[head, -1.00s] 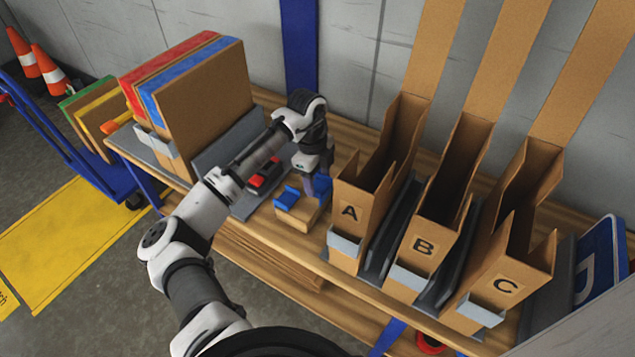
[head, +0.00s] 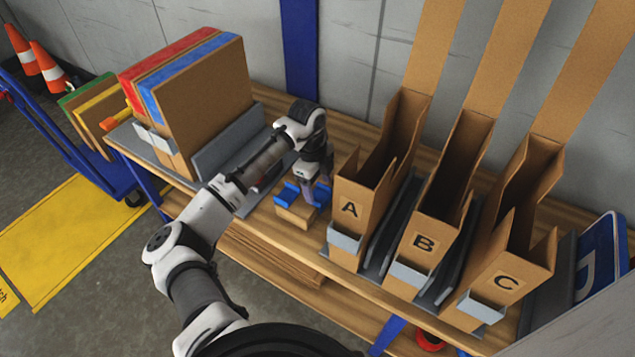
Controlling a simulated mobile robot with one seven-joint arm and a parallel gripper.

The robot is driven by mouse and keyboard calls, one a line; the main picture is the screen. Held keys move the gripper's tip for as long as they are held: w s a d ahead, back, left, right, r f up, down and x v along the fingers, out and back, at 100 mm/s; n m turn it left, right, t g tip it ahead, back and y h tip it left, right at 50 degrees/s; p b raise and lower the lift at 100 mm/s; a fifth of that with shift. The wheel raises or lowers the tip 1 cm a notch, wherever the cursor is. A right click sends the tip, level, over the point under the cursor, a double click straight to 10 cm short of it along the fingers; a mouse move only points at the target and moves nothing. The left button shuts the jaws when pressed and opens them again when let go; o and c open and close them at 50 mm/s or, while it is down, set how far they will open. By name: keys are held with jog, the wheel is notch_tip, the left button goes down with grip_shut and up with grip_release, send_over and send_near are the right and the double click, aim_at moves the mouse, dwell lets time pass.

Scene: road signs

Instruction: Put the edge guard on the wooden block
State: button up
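The wooden block (head: 294,216) is a small light-brown piece on the wooden shelf, near its front edge, left of box A. Blue parts show at its top: one on the left (head: 287,194) and one on the right (head: 323,193). Which of them is the edge guard, and whether they are one piece, I cannot tell. My gripper (head: 308,192) points down between the blue parts, right over the block. Its fingertips are small and partly hidden, so its opening and any contact are unclear.
Cardboard box A (head: 349,208) stands close on the right, with boxes B (head: 424,243) and C (head: 506,282) beyond. A grey angled panel (head: 230,142) and a tall cardboard stack (head: 203,100) stand at the left. A narrow shelf strip in front of the block is clear.

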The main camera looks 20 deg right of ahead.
jog(key=shift+o, duration=0.9)
notch_tip(320, 180, up, 13)
jog(key=w+b, duration=0.1)
jog(key=shift+a, duration=0.45)
